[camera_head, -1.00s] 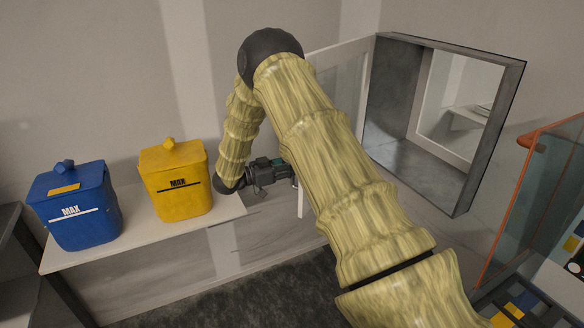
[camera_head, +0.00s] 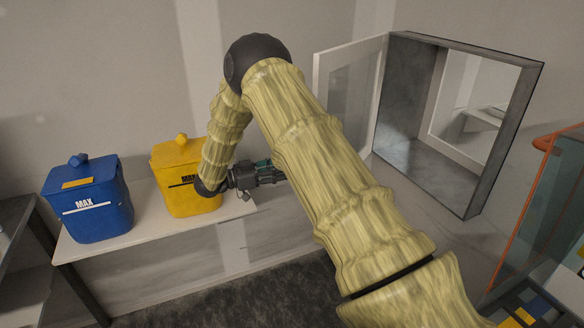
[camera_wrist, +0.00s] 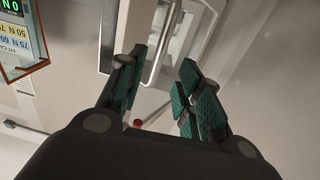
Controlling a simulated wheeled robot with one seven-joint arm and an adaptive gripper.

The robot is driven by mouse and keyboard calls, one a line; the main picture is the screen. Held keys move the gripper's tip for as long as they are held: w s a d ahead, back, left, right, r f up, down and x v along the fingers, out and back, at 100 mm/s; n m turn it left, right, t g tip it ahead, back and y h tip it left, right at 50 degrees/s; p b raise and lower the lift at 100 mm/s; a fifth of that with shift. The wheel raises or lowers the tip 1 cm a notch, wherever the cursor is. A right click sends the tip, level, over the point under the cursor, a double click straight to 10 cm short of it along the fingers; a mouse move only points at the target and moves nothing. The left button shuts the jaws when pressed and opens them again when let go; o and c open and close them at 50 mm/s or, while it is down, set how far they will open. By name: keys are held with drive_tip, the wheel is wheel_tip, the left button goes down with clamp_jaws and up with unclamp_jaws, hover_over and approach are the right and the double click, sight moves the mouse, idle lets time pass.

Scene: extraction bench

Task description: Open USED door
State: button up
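The white-framed glass door (camera_head: 319,80) stands swung out to the left of a grey wall hatch (camera_head: 424,42). No USED label is readable. My gripper (camera_head: 276,174) is left of the hatch, below the door's height in the picture; my arm hides its fingertips and the door's lower part. In the wrist view, my gripper (camera_wrist: 161,65) is open, with green-padded fingers apart. A curved metal handle (camera_wrist: 163,45) on the door lies beyond and between the fingertips; I cannot tell whether either finger touches it.
A blue MAX bin (camera_head: 88,218) and a yellow MAX bin (camera_head: 190,204) stand on a white shelf (camera_head: 125,238); my forearm passes close to the yellow one. An orange-edged glass panel (camera_head: 545,185) is at the right. A small red object (camera_wrist: 137,124) shows below the fingers.

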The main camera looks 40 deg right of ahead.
drive_tip(key=shift+v, duration=1.55)
